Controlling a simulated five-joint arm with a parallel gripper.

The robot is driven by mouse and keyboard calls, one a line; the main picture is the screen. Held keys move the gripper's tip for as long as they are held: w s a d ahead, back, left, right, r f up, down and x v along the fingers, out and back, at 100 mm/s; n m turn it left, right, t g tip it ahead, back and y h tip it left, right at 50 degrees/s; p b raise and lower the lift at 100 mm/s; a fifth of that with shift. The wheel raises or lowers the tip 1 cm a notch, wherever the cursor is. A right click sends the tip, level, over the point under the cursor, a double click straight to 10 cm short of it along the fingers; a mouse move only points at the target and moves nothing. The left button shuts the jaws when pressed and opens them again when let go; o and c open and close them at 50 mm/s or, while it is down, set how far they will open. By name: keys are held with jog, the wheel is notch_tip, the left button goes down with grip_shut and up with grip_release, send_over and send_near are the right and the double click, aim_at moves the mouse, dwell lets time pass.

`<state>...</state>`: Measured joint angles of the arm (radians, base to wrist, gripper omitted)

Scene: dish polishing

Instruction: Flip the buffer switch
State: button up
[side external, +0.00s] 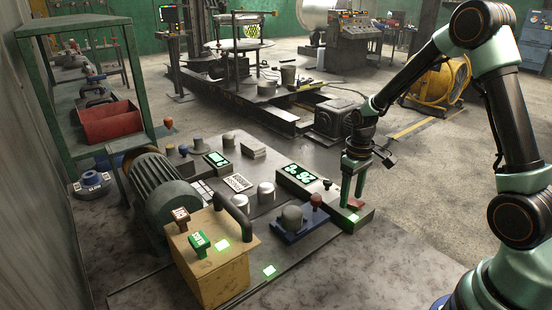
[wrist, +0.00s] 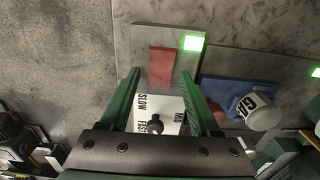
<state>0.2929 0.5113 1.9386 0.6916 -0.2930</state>
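A flat red switch piece (side external: 355,204) sits on a grey box (side external: 343,219) at the front right of the machine plate, beside a lit green square (side external: 353,217). The wrist view shows the red piece (wrist: 162,66) and the green light (wrist: 193,43). My gripper (side external: 352,203) points down over this box, with its green fingers apart. In the wrist view my gripper (wrist: 160,74) is open, its fingertips on either side of the red piece's lower part. Contact cannot be told. A white plate (wrist: 172,112) marked SLOW and FAST, with a black knob (wrist: 155,127), lies between the fingers.
A blue base with a grey round cap (side external: 291,217) stands left of the box. A panel of green lights (side external: 297,174) is behind it. A yellow box (side external: 209,262) with brown and green buttons stands at the front left.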

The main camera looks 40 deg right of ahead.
aim_at(360, 207)
grip_shut()
jog(key=shift+s+r+t+h, duration=0.1)
jog(key=shift+s+t+h, duration=0.3)
jog(key=shift+t, duration=0.8)
jog(key=shift+d, duration=0.1)
jog(key=shift+o, duration=1.2)
grip_release()
jog(key=shift+r, duration=0.1)
jog(key=v, duration=1.2)
jog(key=shift+s, duration=0.1)
jog(key=s+a+r+t, duration=0.3)
jog(key=s+a+r, duration=0.3)
jog(key=a, duration=0.5)
notch_tip(360, 207, up, 2)
jog(key=shift+r+y, duration=0.2)
jog(key=shift+y, duration=0.2)
